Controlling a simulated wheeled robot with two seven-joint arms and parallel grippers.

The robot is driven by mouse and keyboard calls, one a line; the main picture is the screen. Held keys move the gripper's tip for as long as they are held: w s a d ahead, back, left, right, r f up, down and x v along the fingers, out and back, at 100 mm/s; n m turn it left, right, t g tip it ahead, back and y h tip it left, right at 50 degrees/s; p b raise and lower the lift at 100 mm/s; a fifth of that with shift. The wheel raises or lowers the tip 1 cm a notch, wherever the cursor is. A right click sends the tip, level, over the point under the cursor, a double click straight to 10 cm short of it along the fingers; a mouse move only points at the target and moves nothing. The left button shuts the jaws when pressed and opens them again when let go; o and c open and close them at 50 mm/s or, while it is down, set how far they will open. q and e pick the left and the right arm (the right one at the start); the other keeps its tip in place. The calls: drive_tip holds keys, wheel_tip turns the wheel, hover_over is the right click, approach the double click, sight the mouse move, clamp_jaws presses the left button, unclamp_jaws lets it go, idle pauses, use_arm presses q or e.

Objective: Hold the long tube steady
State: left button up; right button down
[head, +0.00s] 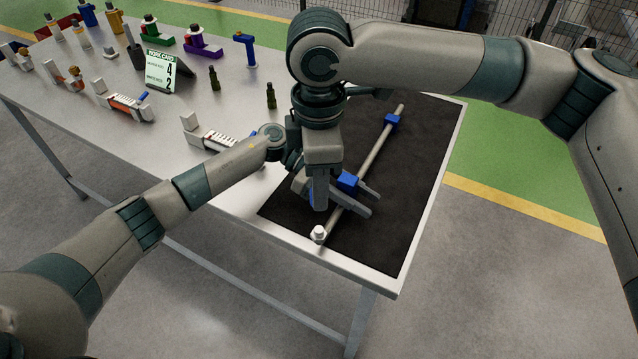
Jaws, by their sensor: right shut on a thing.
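The long tube (377,149) lies slantwise above the dark mat at the right end of the table.
The dark mat (412,200) is bare right of the tube. Left on the table (240,95) stand a card (163,71), red-and-white parts (127,106), dark green bottle-like pieces (271,96) and several coloured tools. Both my arms crowd the space above the tube.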

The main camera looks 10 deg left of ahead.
use_arm(q)
drive_tip(key=o, duration=0.3)
drive_tip(key=v, duration=1.2)
idle(0.6)
